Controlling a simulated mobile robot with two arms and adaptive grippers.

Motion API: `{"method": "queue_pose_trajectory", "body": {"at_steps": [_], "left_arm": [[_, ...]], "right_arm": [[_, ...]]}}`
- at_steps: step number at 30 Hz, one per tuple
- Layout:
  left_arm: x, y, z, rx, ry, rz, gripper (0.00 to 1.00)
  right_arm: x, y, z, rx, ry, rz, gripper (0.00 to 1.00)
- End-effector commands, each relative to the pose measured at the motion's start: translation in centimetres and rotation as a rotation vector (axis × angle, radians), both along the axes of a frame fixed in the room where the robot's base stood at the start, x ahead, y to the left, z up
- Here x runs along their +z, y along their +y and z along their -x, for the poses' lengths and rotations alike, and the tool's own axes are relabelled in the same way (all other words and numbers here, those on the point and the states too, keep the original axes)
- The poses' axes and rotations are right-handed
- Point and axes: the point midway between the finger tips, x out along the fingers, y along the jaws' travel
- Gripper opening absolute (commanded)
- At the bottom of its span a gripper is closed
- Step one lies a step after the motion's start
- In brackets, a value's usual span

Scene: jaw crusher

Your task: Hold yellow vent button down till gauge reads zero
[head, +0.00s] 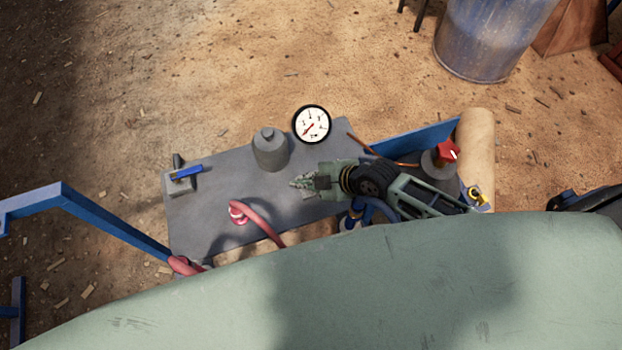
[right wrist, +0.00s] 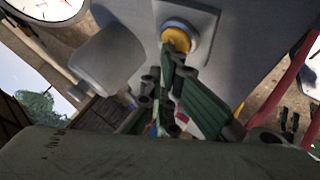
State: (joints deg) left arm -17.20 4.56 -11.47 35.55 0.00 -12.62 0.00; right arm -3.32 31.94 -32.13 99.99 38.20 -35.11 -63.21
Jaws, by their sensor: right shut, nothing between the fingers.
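The yellow vent button (right wrist: 177,40) sits in a round pale collar on a grey panel in the right wrist view. I do not make it out in the head view, where my right gripper may cover it. My right gripper (head: 298,184) is shut and empty over the grey panel. In the right wrist view its fingertips (right wrist: 170,52) overlap the button's near edge; whether they press it I cannot tell. The round white gauge (head: 312,124) stands at the panel's back edge, its red needle pointing lower left; its numbers are too small to read. My left gripper is out of view.
The grey panel (head: 205,225) carries a grey cylinder (head: 270,152), a blue-handled valve (head: 186,173) and a pink hose (head: 262,222). A red knob (head: 447,152) and a small yellow part (head: 475,196) are at right. A blue rail (head: 115,222) runs at left.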

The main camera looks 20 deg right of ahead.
Motion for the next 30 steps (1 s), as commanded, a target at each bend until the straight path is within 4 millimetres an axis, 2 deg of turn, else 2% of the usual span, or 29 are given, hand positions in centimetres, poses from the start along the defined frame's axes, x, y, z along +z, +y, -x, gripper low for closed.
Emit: {"method": "queue_pose_trajectory", "body": {"at_steps": [10, 21, 30], "left_arm": [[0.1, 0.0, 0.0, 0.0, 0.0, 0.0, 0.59], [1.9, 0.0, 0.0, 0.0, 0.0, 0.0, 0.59], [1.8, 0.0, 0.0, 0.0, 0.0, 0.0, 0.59]], "right_arm": [[0.1, 0.0, 0.1, 0.001, 0.002, 0.001, 0.0], [2.0, 0.0, 0.0, 0.001, 0.001, 0.001, 0.0], [1.9, 0.0, 0.0, 0.001, 0.001, 0.0, 0.0]]}}
